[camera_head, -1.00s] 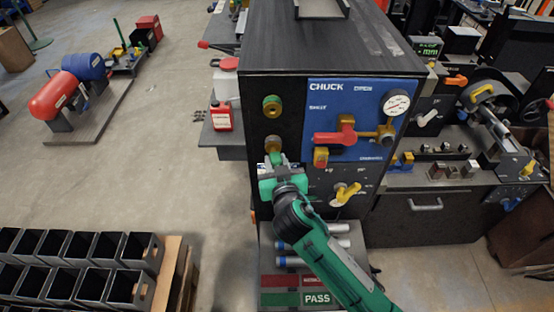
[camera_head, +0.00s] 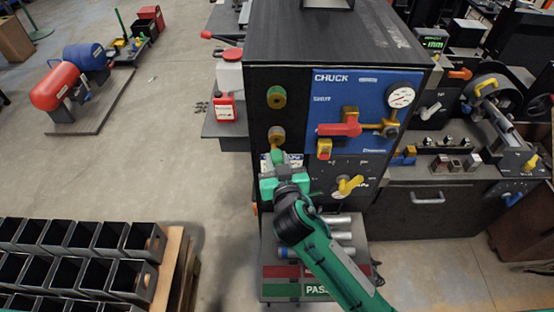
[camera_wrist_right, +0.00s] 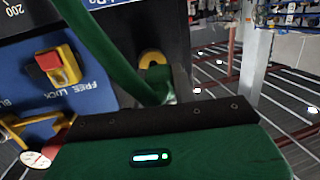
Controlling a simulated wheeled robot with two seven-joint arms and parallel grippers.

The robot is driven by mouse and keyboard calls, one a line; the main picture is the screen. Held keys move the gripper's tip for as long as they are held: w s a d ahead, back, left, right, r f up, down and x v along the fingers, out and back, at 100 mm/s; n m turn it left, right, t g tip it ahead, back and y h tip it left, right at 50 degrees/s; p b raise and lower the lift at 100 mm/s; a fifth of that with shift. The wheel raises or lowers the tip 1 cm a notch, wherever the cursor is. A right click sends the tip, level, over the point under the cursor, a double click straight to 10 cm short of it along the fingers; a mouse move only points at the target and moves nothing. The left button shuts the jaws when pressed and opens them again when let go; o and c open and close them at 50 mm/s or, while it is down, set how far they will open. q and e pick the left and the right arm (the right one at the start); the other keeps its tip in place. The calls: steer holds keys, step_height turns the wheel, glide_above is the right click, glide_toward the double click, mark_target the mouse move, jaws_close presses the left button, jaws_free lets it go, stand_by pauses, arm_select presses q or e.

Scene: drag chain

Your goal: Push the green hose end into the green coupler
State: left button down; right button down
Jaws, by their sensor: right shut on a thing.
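My right gripper (camera_head: 281,168) is shut on the green hose end (camera_head: 277,155) at the front of the dark cabinet. In the right wrist view the green hose (camera_wrist_right: 103,50) runs down from the upper left to the jaws. A yellow-ringed coupler with a green centre (camera_head: 276,97) is high on the cabinet front. A second, brass-yellow coupler (camera_head: 277,135) is below it, just above the hose end. A yellow ring (camera_wrist_right: 150,60) shows behind the hose end in the right wrist view. Whether they touch is unclear. My left gripper is not in view.
The blue CHUCK panel (camera_head: 362,110) is right of the couplers, with a red handle (camera_head: 340,129), a red-and-yellow knob (camera_head: 324,149) and a gauge (camera_head: 401,96). A yellow knob (camera_head: 349,184) is below.

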steer(key=shift+s, duration=0.15)
steer(key=v, duration=0.4)
steer(key=shift+s+a+f, duration=0.3)
steer(key=shift+s+a, duration=0.05)
steer(key=shift+s, duration=0.1)
steer(key=c, duration=1.8)
jaws_free()
jaws_close()
step_height(320, 180, up, 13)
steer(key=m+h+p, duration=0.2)
steer(key=h+p, duration=0.1)
steer(key=p, duration=0.7)
steer(key=shift+w+a, duration=0.1)
steer(key=shift+w, duration=0.05)
